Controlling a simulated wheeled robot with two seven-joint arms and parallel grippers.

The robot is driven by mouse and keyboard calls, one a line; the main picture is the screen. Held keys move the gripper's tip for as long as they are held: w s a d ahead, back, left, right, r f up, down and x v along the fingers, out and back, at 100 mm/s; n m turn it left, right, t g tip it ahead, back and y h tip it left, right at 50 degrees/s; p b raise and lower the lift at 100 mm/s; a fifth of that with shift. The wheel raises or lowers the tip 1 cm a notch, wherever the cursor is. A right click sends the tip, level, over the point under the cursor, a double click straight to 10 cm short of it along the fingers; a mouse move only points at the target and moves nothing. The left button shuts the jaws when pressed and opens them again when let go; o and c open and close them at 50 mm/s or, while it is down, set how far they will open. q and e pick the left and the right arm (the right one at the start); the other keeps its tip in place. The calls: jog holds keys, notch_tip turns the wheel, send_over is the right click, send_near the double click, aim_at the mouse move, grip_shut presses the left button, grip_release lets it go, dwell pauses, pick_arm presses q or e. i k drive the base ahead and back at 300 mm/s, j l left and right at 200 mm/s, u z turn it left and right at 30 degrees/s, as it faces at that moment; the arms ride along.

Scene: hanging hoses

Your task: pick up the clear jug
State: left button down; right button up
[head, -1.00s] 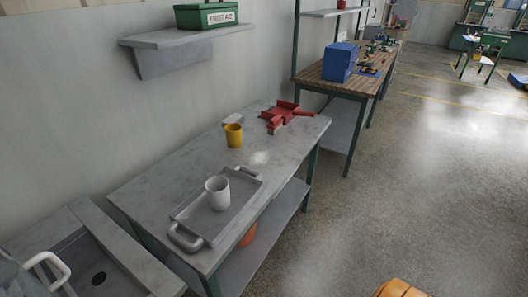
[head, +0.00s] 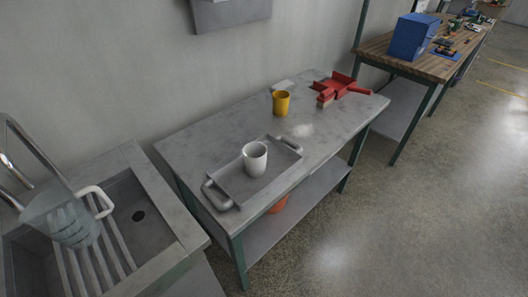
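The clear jug (head: 62,220) is a see-through, bluish vessel with a white handle (head: 101,201). It stands at the left of the head view, over the ribbed left part of the sink unit (head: 163,196), below a curved metal tap (head: 32,146). Its handle points right, towards the basin with the dark drain. Neither of my grippers shows in this view.
A grey table (head: 200,143) stands right of the sink, with a grey tray (head: 231,188) holding a white mug (head: 255,158). A yellow mug (head: 281,103) and a red dustpan-like item (head: 337,86) are behind. An orange thing (head: 278,204) is on the lower shelf. Open floor lies right.

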aim_at(78, 215)
jog(key=u, duration=1.75)
jog(key=k+u, duration=0.15)
jog(key=u, duration=0.15)
jog(key=k+u, duration=0.15)
jog(key=u, duration=0.15)
